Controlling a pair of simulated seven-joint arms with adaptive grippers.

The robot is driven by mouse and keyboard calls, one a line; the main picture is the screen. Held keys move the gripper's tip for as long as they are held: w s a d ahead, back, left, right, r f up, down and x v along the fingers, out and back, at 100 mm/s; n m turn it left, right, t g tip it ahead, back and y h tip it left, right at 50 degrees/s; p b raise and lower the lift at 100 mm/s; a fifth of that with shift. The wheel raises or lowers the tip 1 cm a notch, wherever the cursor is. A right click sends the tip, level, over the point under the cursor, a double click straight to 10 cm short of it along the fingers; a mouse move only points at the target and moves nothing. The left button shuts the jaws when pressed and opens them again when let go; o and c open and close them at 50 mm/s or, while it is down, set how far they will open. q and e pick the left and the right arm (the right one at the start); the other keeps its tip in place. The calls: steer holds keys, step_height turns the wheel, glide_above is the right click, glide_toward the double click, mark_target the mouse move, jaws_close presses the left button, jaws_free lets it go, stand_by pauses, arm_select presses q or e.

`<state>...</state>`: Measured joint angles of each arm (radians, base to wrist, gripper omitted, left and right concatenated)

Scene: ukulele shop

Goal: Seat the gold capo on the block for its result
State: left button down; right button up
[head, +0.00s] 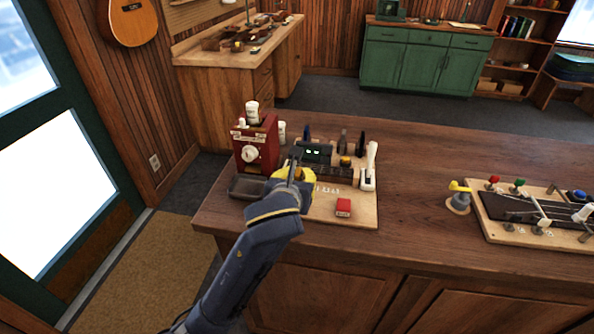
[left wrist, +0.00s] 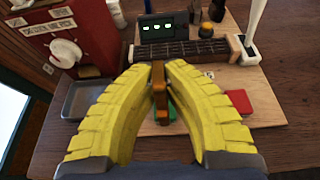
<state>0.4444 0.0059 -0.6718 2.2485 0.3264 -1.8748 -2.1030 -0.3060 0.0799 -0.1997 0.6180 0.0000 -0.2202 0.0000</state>
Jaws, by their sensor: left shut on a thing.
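My left gripper (head: 297,172) reaches over the wooden board on the counter. In the left wrist view its yellow fingers (left wrist: 158,80) are closed on a narrow, upright gold-brown piece (left wrist: 158,71), which looks like the gold capo. The dark fretted block (left wrist: 185,50) lies just beyond the fingertips, and it also shows in the head view (head: 335,173). I cannot tell whether the capo touches the block. A display (head: 313,152) with green lit marks stands behind the block. My right gripper is not in view.
A red machine (head: 256,145) with a white knob and a grey tray (head: 247,188) stand left. A white lever (head: 370,170) and red button (head: 343,207) are right. Several upright pieces stand behind.

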arm_select(q)
steer(key=shift+f, duration=1.6)
steer(key=shift+f, duration=0.6)
stand_by(0.6)
steer(key=c, duration=1.8)
jaws_free()
steer(key=shift+v, duration=5.5)
